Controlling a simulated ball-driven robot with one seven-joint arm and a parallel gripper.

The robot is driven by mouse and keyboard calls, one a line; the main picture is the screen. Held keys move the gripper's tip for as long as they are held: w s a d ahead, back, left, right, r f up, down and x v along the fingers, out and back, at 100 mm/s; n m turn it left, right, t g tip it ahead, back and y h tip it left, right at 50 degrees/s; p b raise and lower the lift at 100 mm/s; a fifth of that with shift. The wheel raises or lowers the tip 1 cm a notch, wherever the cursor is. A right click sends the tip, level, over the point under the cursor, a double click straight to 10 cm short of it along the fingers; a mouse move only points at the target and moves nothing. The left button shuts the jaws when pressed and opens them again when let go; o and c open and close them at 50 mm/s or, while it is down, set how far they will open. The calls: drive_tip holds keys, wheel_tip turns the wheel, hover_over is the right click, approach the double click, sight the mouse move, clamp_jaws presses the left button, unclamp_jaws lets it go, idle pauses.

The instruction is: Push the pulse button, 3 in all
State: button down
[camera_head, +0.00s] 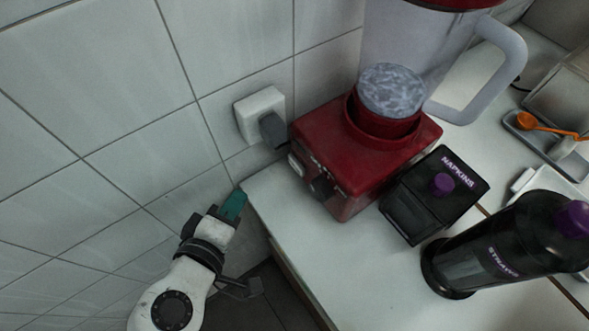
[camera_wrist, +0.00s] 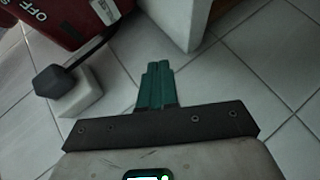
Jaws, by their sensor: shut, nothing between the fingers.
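A blender with a red base (camera_head: 345,158) stands at the counter's left end. Its front has a pale button or switch (camera_head: 296,165) and a dark knob (camera_head: 323,187); I cannot read which is the pulse button. My gripper (camera_head: 233,204), with green fingers, is shut and empty. It is beside the counter's left corner, left of the blender and apart from it. In the wrist view, the gripper (camera_wrist: 157,66) points at tiles, and part of the red base (camera_wrist: 60,22) with the word OFF shows at upper left. The pulse button is not identifiable there.
A wall socket (camera_head: 247,105) with a dark plug (camera_head: 272,130) is behind the blender's left. A black napkin box (camera_head: 410,210) and a black straw holder (camera_head: 490,255) stand right of the blender. The white tiled wall (camera_head: 100,90) is close on the left.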

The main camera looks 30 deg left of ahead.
drive_tip(key=shift+w, duration=0.1)
idle(0.3)
approach(290, 163)
drive_tip(key=w+a+f, duration=0.2)
drive_tip(key=a, duration=0.1)
drive_tip(key=shift+f, duration=0.35)
drive_tip(key=shift+w+d+f, duration=0.1)
drive_tip(key=shift+w+d, duration=0.25)
drive_tip(key=shift+w, duration=0.5)
drive_tip(key=shift+w, duration=0.15)
idle(1.0)
drive_tip(key=shift+w+d+p, duration=0.15)
drive_tip(key=shift+w+p, duration=0.1)
drive_tip(key=shift+p, duration=0.05)
drive_tip(key=shift+w+d, duration=0.2)
drive_tip(key=shift+w, duration=0.25)
idle(0.8)
drive_tip(key=shift+s+a, duration=0.15)
drive_tip(key=shift+s, duration=0.3)
drive_tip(key=shift+s+a, duration=0.2)
drive_tip(key=shift+s, duration=0.2)
